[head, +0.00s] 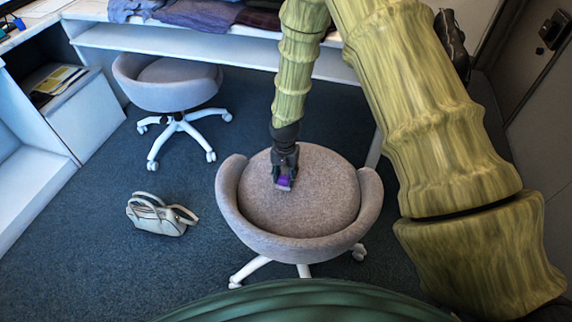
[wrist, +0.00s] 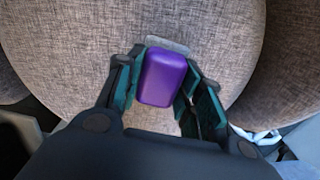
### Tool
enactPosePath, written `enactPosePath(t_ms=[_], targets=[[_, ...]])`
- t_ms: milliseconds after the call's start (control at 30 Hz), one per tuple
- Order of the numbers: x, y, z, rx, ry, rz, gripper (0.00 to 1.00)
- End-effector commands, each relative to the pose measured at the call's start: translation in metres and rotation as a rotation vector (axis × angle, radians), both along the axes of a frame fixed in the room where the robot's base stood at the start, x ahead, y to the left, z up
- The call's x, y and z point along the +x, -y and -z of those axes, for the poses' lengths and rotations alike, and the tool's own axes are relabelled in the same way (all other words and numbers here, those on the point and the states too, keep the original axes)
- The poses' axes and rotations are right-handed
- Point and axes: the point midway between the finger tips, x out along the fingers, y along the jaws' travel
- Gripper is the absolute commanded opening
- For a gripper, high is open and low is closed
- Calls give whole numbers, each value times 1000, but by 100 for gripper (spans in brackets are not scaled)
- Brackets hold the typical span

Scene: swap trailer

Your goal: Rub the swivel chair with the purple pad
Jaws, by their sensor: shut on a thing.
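The near swivel chair (head: 315,195) has a round grey-brown fabric seat, a low curved back and white legs on casters. Its seat fills most of the wrist view (wrist: 60,45). My gripper (head: 285,177) is over the seat, left of its middle, pointing down. It is shut on the purple pad (wrist: 165,78), which sits between the two fingers in the wrist view with a grey edge at its far end. The pad also shows as a small purple patch in the head view (head: 284,183). It is at or just above the seat; I cannot tell whether it touches.
A second, similar swivel chair (head: 165,85) stands at the back left by the long desk (head: 200,40). A pale handbag (head: 158,217) lies on the blue carpet left of the near chair. A white cabinet (head: 85,115) stands at the left. The carpet around the handbag is clear.

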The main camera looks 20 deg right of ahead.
Motion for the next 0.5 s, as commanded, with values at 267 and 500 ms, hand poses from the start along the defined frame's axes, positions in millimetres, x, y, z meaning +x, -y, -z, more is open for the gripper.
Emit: enactPosePath(t_ms=[267,500], targets=[[-2,1,-28,-1,-3,0,14],[-2,2,-49,0,-3,2,14]])
